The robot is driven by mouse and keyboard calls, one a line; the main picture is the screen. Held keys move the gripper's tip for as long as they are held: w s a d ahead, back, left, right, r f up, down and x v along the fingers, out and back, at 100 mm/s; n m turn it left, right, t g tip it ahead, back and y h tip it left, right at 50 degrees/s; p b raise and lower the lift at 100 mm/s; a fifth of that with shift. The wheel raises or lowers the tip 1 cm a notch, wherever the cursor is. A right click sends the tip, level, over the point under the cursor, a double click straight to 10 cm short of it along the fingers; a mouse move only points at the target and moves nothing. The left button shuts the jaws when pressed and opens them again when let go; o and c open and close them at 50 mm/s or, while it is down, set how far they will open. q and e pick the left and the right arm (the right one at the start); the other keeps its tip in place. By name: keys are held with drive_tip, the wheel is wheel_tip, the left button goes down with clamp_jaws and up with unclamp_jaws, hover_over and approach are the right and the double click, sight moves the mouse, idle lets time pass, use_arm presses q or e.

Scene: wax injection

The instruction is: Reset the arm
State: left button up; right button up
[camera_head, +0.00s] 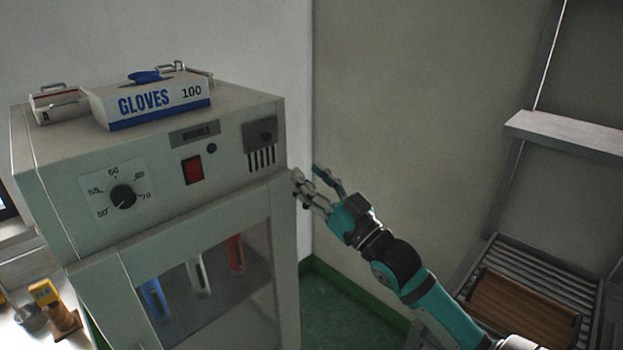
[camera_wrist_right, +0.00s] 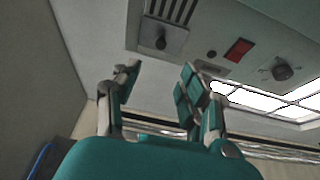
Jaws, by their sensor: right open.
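My right arm reaches in from the lower right in the head view. Its teal right gripper (camera_head: 316,183) is open and empty, at the front right edge of the white cabinet (camera_head: 190,239). In the right wrist view the two fingers of the right gripper (camera_wrist_right: 158,90) stand apart with nothing between them. Behind them the cabinet's front panel (camera_wrist_right: 205,62) shows, with a red switch (camera_wrist_right: 239,50) and a dial (camera_wrist_right: 282,70). I cannot tell whether the fingers touch the cabinet. My left gripper is not in view.
A glove box (camera_head: 150,98) lies on the cabinet top. Red, white and blue tubes (camera_head: 235,255) show behind the glass door. A rack with a brown slatted board (camera_head: 520,310) stands at the right. A yellow-topped item (camera_head: 45,292) stands at lower left.

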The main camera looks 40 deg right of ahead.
idle(0.4)
drive_tip(key=w+d+f+m+g+h, duration=0.1)
drive_tip(key=w+d+f+g+h, duration=0.15)
drive_tip(key=f, duration=0.95)
drive_tip(key=w+d+f+m+g+h, duration=0.1)
drive_tip(key=d+f+m+g, duration=0.15)
drive_tip(key=f, duration=1.05)
drive_tip(key=s+a+f+g, duration=0.1)
drive_tip(key=s+f+g, duration=0.25)
drive_tip(key=f, duration=0.85)
drive_tip(key=s+a+f+g, duration=0.1)
drive_tip(key=s+f+g, duration=0.25)
drive_tip(key=f, duration=0.95)
drive_tip(key=s+a+f+n+g, duration=0.15)
drive_tip(key=s+a+f, duration=0.25)
drive_tip(key=s+f, duration=0.45)
drive_tip(key=s+a+f+n+g, duration=0.1)
drive_tip(key=s+a+f+g, duration=0.25)
drive_tip(key=s+f, duration=0.5)
drive_tip(key=s+a+f+n+g, duration=0.1)
drive_tip(key=s+a+f, duration=0.4)
drive_tip(key=s, duration=0.5)
drive_tip(key=s+a+f+n+g+y, duration=0.1)
drive_tip(key=s+a+f+g, duration=0.2)
drive_tip(key=s, duration=0.8)
wheel_tip(320, 180, down, 3)
drive_tip(key=shift+a+f+n+g, duration=0.1)
drive_tip(key=shift+a+n+g, duration=0.2)
drive_tip(key=shift+a, duration=0.9)
